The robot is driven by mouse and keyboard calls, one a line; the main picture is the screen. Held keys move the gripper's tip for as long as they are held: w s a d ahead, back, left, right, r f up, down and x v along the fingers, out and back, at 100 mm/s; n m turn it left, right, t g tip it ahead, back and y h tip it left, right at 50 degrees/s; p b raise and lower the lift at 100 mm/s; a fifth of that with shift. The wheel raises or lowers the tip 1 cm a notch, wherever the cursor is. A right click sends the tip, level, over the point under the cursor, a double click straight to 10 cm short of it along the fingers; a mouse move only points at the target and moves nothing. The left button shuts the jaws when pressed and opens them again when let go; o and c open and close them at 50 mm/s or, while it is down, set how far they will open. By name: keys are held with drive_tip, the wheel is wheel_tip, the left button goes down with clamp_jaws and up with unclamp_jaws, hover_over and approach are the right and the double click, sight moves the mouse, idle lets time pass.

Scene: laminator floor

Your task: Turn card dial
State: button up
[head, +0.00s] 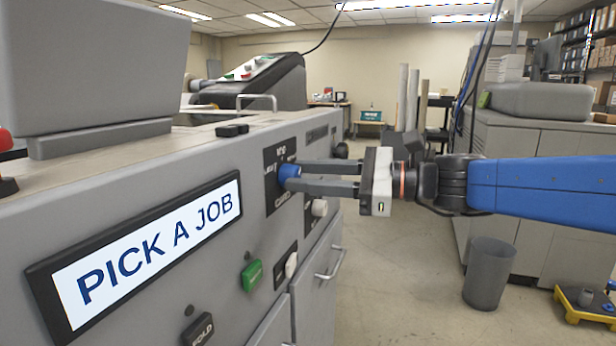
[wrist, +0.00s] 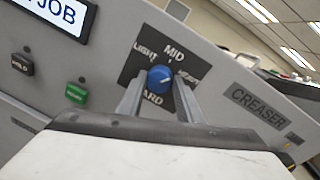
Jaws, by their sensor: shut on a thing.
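The card dial is a round blue knob (head: 288,173) on a black plate on the machine's grey front panel. In the wrist view, the blue knob (wrist: 160,79) sits between lettering that reads LIGHT at left, MID at top and a partly hidden word at lower left ending in ARD. The word at right is partly covered by a finger. My gripper (head: 290,178) reaches in from the right, its two grey fingers on either side of the knob. My gripper (wrist: 160,86) is shut on it. I cannot clearly tell where the knob points.
A display (head: 146,243) reads PICK A JOB. A grey bin (head: 489,273) stands on the floor at right.

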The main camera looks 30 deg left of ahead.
drive_tip(key=n, duration=0.5)
drive_tip(key=shift+s+t, duration=0.1)
drive_tip(key=shift+t, duration=0.2)
drive_tip(key=n, duration=0.4)
drive_tip(key=shift+s+t+h, duration=0.1)
drive_tip(key=shift+t+h, duration=0.2)
drive_tip(key=shift+s+f+n+t, duration=0.1)
drive_tip(key=shift+n+t, duration=0.2)
drive_tip(key=shift+n, duration=1.8)
drive_tip(key=shift+s+f+n+t, duration=0.1)
drive_tip(key=shift+n+t, duration=0.2)
drive_tip(key=shift+n, duration=1.8)
drive_tip(key=o, duration=1)
drive_tip(key=shift+o, duration=0.2)
drive_tip(key=shift+w+r, duration=0.1)
drive_tip(key=shift+d, duration=0.1)
drive_tip(key=w+d+r, duration=0.1)
drive_tip(key=d, duration=1.6)
drive_tip(key=shift+r, duration=0.25)
